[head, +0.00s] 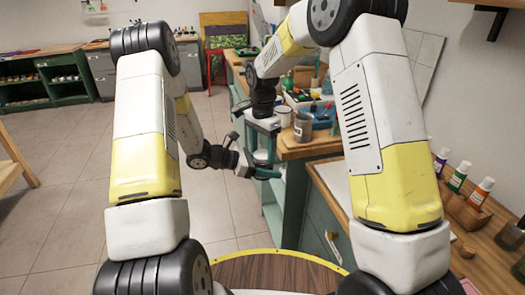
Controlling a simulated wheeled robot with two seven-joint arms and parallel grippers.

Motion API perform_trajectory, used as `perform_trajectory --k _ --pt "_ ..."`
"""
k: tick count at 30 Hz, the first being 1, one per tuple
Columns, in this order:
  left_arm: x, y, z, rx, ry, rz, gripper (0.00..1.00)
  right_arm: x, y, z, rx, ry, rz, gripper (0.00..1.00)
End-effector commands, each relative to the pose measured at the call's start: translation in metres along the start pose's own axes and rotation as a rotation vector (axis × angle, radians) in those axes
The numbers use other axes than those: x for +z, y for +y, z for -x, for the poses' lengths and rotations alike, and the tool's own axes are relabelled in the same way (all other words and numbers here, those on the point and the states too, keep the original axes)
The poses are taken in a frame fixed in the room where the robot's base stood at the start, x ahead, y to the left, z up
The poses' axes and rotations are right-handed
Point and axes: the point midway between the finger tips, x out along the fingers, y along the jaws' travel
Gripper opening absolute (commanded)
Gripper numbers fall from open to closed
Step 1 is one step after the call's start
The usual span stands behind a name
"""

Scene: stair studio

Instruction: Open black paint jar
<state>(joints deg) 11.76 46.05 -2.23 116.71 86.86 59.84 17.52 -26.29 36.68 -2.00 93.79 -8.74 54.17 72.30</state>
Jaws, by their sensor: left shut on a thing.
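My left gripper (264,172) is in the middle of the head view, in front of the teal cabinet's left side. It is shut on a small jar (262,157), taken as the black paint jar, held in the air; little of it shows and its colour is unclear. My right gripper (262,145) points down right above the jar, its two fingers spaced apart around the jar's top. Whether those fingers touch the lid cannot be told. The lid is hidden between the fingers.
The wooden worktop (318,146) right of the grippers bears a grey can (303,127) near its corner, a white cup (284,116) and a blue tray (326,121). Paint bottles (459,177) stand in a wooden rack at the right. The tiled floor at left is clear.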

Motion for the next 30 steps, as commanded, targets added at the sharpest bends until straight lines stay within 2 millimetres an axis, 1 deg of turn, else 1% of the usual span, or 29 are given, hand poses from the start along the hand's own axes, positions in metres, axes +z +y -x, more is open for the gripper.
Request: perform_trajectory --k 11,14,19,22,24,25,28,30 --pt "0.001 0.0 0.0 0.0 -0.001 0.0 0.0 0.0 0.0 0.002 0.0 0.0 -0.002 0.76" --pt "0.001 0.0 0.0 0.0 -0.001 0.0 0.0 0.0 -0.001 0.012 -0.002 0.0 -0.002 0.76" --pt "0.001 0.0 0.0 0.001 -0.001 -0.001 0.0 0.0 0.0 0.035 -0.001 0.0 -0.002 0.76" --pt "0.001 0.0 0.0 0.001 -0.001 -0.001 0.0 0.0 0.0 0.043 0.0 0.0 -0.001 0.76" --pt "0.001 0.0 0.0 0.001 -0.001 -0.001 0.0 0.0 0.0 0.045 0.001 0.0 -0.004 0.72" --pt "0.001 0.0 0.0 0.001 -0.001 -0.001 0.0 0.0 0.0 0.046 0.001 0.0 -0.013 0.72" --pt "0.001 0.0 0.0 0.001 -0.001 -0.001 0.0 0.0 0.0 0.052 0.001 0.002 -0.098 0.72" --pt "0.001 0.0 0.0 0.001 -0.001 -0.001 0.0 0.0 0.0 0.059 0.003 0.004 -0.202 0.72"
